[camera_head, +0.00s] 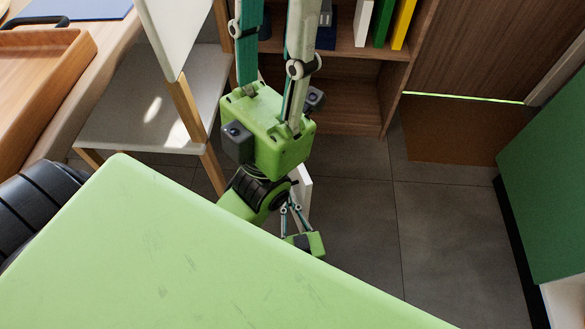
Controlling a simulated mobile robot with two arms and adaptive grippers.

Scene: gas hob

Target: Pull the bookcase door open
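The brown wooden bookcase (350,90) stands at the top middle, with open shelves showing. I cannot make out its door or handle. My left gripper (275,45) has a green palm and long teal and pale fingers. They point up in front of the bookcase, with a gap between them. Their tips are cut off by the top edge, so I cannot tell whether they hold anything. My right gripper (294,222) seems to be the small green one low down. It is partly hidden and its state is unclear.
Upright books (383,22) stand on a shelf. A white chair (150,100) and a desk with a wooden tray (35,75) are at the left. A green cabinet (550,170) is at the right. The tiled floor (400,230) between is clear. A brown mat (465,130) lies by a wooden panel.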

